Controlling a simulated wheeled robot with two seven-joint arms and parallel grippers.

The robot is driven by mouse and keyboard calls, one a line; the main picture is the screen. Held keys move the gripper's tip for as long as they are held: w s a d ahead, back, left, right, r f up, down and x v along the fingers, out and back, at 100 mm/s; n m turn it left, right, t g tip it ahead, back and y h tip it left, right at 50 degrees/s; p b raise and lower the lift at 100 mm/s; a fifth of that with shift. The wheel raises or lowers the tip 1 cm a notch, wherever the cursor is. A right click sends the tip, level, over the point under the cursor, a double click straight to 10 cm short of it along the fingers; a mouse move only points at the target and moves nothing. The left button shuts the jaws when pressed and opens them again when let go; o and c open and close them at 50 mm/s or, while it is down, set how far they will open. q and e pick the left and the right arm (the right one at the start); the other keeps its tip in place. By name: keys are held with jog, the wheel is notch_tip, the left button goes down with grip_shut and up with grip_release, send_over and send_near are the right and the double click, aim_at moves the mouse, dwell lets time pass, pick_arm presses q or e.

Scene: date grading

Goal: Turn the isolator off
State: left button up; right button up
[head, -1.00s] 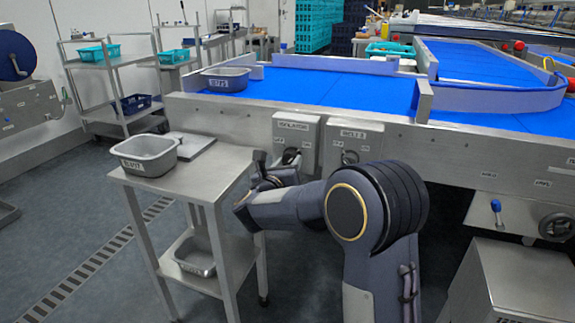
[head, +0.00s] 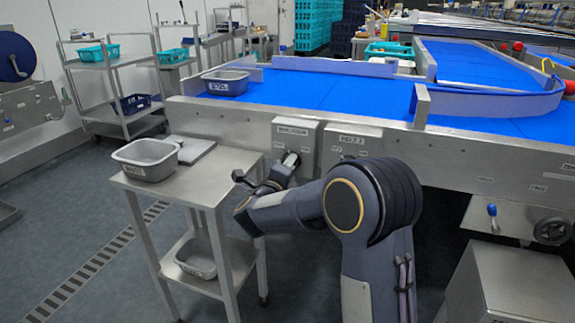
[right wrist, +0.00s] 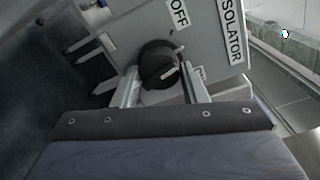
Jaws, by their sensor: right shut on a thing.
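The isolator is a grey box (head: 295,133) with a label at its top, on the front of the conveyor frame. In the right wrist view its black round knob (right wrist: 158,62) carries a pale mark. The OFF label (right wrist: 179,13) is above the knob and the ISOLATOR label (right wrist: 232,30) is at the right. Another label below the knob is partly hidden by a finger. My right gripper (right wrist: 160,82) is shut on the knob, one finger at each side; in the head view it (head: 288,164) is at the box front. My left gripper is not in view.
A second labelled grey box (head: 350,142) sits close to the right of the isolator. A steel side table (head: 215,180) with a grey tub (head: 147,172) stands just left of my right arm. The blue conveyor belt (head: 310,90) runs behind the boxes.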

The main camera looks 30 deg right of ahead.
jog(key=n+p, duration=0.3)
jog(key=n, duration=0.3)
dwell(0.5)
jog(key=o, duration=1)
jog(key=shift+a, duration=0.1)
jog(key=p+v, duration=0.1)
jog(key=v, duration=0.6)
jog(key=shift+s+a, duration=0.25)
jog(key=shift+r+n, duration=0.1)
jog(key=shift+n, duration=0.2)
